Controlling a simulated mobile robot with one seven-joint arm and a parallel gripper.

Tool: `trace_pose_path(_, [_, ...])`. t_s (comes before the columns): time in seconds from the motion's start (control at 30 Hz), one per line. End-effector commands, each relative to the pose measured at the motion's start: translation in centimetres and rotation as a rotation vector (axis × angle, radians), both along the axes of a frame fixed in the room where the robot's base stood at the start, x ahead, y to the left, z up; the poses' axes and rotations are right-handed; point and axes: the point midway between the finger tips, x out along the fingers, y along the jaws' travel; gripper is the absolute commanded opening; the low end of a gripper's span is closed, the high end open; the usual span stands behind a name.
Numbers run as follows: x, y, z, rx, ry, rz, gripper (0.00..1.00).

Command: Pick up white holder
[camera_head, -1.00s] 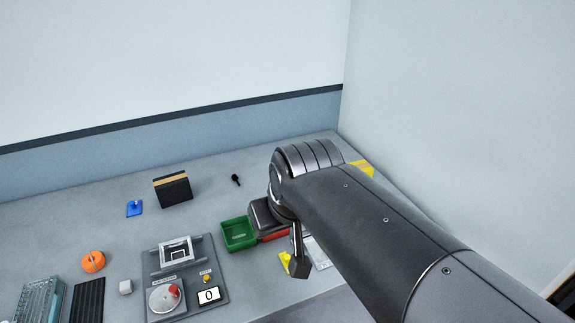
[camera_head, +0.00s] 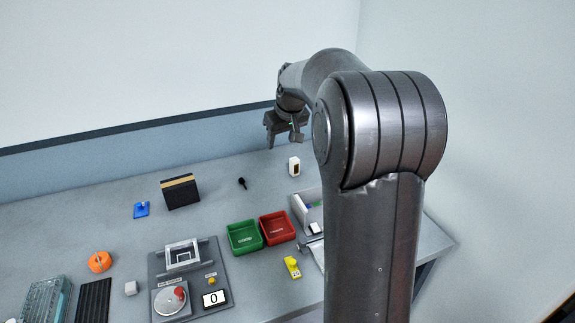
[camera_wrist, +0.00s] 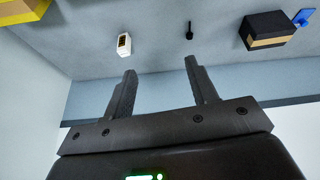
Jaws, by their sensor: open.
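A small white upright block with a dark front opening (camera_head: 294,167), which looks like the white holder, stands at the back of the table, right of centre. It also shows in the wrist view (camera_wrist: 124,44), left of and beyond the fingertips. My gripper (camera_head: 284,139) is raised in the air near the back wall, above and a little left of the holder. In the wrist view my gripper (camera_wrist: 160,68) is open, with nothing between its fingers. The holder is apart from both fingers.
A black pin-like object (camera_head: 242,183) and a black box with a tan band (camera_head: 180,191) are left of the holder. Green (camera_head: 244,238) and red (camera_head: 277,229) trays and a grey-white bin (camera_head: 299,210) stand in front. The table around the holder is clear.

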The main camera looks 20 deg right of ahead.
Motion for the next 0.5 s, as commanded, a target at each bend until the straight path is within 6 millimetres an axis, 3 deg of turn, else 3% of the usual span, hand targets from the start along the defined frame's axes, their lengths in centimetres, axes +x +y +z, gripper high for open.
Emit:
trace_pose_path(0.2, [6.1,-4.7,-5.0,0.012,0.012,0.019,0.53])
trace_pose_path(0.5, [11.3,-9.9,-11.4,0.027,0.014,0.039,0.53])
